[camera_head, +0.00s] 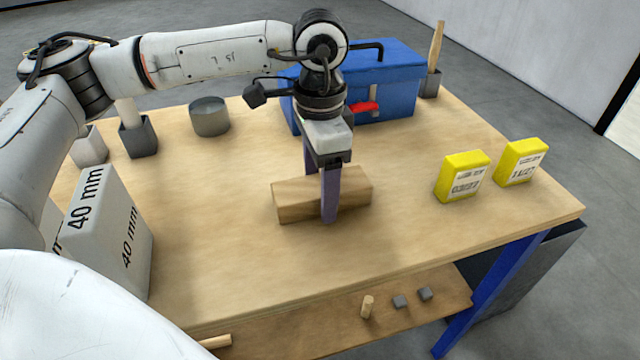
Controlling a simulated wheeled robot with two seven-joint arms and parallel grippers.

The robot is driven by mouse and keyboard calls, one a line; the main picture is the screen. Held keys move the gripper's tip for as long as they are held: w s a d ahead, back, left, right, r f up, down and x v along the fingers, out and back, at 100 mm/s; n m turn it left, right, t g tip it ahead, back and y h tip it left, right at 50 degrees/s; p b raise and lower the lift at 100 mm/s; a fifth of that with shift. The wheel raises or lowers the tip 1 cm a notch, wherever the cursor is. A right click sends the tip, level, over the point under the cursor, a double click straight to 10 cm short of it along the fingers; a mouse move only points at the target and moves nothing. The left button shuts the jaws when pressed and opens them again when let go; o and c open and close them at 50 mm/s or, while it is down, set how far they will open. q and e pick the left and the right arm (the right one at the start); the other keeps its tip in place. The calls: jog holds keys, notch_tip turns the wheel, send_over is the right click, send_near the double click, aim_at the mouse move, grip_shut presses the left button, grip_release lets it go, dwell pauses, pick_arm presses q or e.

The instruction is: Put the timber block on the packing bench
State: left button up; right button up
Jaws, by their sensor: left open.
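The timber block (290,202) is a plain wooden block lying flat on the wooden-topped bench (400,240). My left gripper (321,192) points straight down over the block's middle, its blue-purple fingers open. One finger hangs in front of the block's near face; the other is mostly hidden at the far side. I cannot tell whether the fingers touch the block. My right gripper is not in view.
A blue toolbox (392,85) stands behind the gripper. Two yellow boxes (462,177) (522,162) stand right. A grey cylinder (210,116), dark cup (138,138) and "40 mm" block (110,225) are left. A lower shelf (300,335) holds small pieces. The front middle is clear.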

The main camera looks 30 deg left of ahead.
pick_arm(q)
notch_tip(320, 180, up, 12)
dwell(0.4)
dwell(1.3)
